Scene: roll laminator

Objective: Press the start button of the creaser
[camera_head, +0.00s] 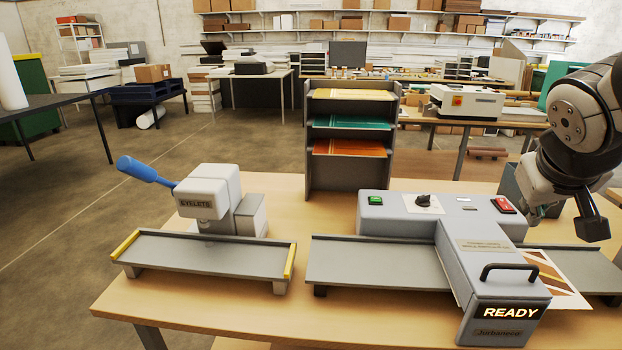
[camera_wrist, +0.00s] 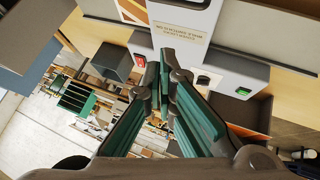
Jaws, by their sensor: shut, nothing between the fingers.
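A grey machine (camera_head: 395,213) with a lit READY display (camera_head: 510,313) stands on the wooden table. The wrist view also shows the green button (camera_wrist: 243,91) and red switch (camera_wrist: 203,83). My gripper (camera_wrist: 163,65) is shut and empty, its tips near the machine's red-switch end. In the head view its fingers are mostly hidden; contact cannot be told.
An eyelet press (camera_head: 207,200) with a blue lever stands at left. A striped sheet (camera_head: 548,276) lies at the machine's right. A shelf rack (camera_head: 349,180) with coloured sheets and a dark bin (camera_head: 515,188) stand behind. A black handle (camera_head: 510,268) rises from the machine's front.

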